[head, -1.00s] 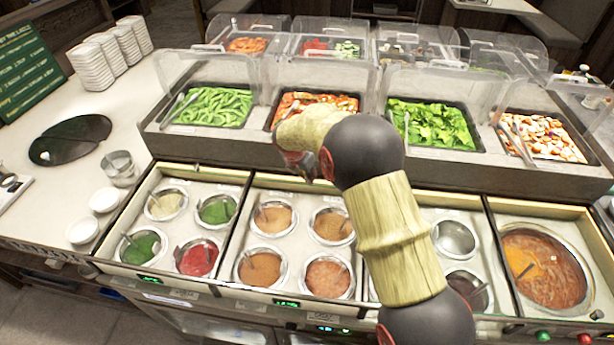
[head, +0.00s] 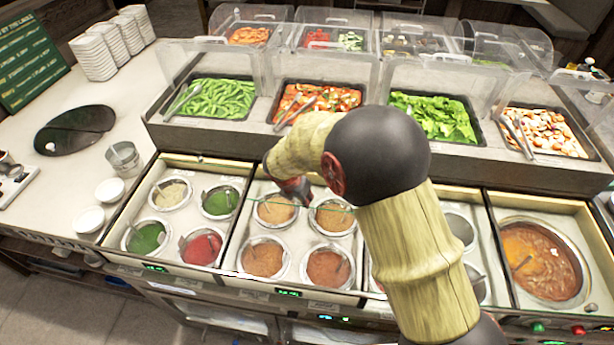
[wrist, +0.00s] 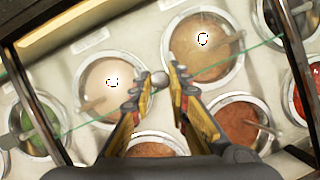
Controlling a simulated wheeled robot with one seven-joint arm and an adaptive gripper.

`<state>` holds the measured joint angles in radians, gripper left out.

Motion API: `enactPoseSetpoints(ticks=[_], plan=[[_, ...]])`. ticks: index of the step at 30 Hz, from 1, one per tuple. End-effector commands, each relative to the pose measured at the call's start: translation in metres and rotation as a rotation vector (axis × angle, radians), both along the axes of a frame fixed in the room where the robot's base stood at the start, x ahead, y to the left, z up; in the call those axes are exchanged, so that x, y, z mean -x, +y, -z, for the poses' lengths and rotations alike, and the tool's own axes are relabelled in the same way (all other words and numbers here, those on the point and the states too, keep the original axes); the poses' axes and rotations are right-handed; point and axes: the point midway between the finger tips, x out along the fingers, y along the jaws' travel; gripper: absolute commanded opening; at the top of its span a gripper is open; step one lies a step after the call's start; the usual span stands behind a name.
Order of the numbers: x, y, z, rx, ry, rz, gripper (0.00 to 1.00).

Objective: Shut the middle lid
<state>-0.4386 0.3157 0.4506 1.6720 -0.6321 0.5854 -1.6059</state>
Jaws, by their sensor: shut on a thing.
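The middle bay (head: 250,228) holds several round wells of brownish sauce with ladles in them. The middle lid is a clear pane whose thin green edge (wrist: 262,50) crosses the bay in the wrist view. In the head view this edge runs near the back wells, and the front wells lie open. A small round metal knob (wrist: 159,79) sits at the lid's edge. My gripper (wrist: 158,82) is shut on this knob, with a finger on either side. In the head view my gripper (head: 296,192) is low over the back wells, partly hidden by my arm.
The left bay (head: 228,255) with green, red and pale sauces and the right soup well (head: 540,262) stand uncovered. Behind them is a raised counter of food trays under clear guards (head: 220,62). White bowls (head: 88,220) stand at the left.

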Motion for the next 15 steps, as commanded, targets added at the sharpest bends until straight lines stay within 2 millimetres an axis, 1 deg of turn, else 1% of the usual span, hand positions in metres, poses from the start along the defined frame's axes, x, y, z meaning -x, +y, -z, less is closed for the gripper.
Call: enactPoseSetpoints(ticks=[1,6,12,15], plan=[[0.021,0.004,-0.002,0.002,0.004,-0.006,0.0],[0.079,0.016,-0.001,0.001,0.002,-0.006,0.0],[0.137,0.027,-0.001,0.002,0.001,-0.006,0.0],[0.161,0.031,0.0,0.002,0.002,-0.004,0.0]])
